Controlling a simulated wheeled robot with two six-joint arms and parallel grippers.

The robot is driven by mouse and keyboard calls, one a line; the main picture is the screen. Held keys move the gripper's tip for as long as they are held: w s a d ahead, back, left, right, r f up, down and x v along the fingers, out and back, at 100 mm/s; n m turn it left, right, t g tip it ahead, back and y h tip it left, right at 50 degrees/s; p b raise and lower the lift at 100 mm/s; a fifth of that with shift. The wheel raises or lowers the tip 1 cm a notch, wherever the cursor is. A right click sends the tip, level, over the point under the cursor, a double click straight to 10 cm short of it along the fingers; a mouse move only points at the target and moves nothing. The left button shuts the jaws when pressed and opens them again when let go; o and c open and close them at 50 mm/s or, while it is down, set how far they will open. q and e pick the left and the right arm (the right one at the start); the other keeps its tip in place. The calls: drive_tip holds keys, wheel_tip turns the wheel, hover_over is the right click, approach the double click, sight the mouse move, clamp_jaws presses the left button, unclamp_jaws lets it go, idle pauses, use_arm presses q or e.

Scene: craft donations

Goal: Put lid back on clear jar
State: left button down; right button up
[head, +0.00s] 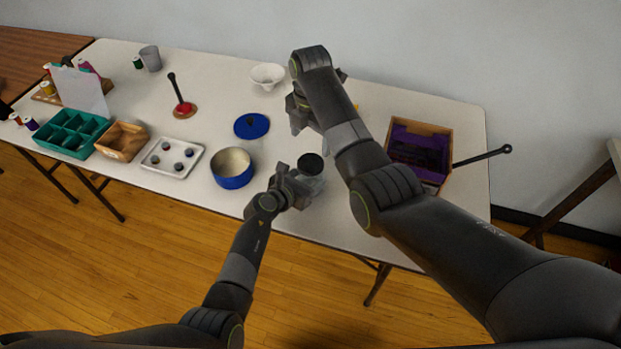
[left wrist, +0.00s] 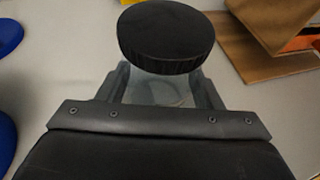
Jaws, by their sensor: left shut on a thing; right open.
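The clear jar (head: 311,186) stands near the front edge of the white table, and its see-through body shows in the left wrist view (left wrist: 160,90). The round black lid (head: 311,163) is at the jar's top, and it also shows in the left wrist view (left wrist: 166,38). I cannot tell whether it is fully seated. My left gripper (head: 298,188) is shut on the jar, with a finger on either side of it in the left wrist view (left wrist: 166,92). My right gripper (head: 303,120) is open and empty, behind the lid and apart from it.
A blue bowl (head: 233,178) is just left of the jar, with a blue lid (head: 250,125) behind it. A wooden box with purple contents (head: 418,150) stands right, partly behind my right arm. A white bowl (head: 267,76) is at the back. A metal tray (head: 172,158) lies left.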

sight(311, 163)
idle(0.4)
drive_tip(key=shift+f, duration=4)
drive_tip(key=shift+c, duration=0.2)
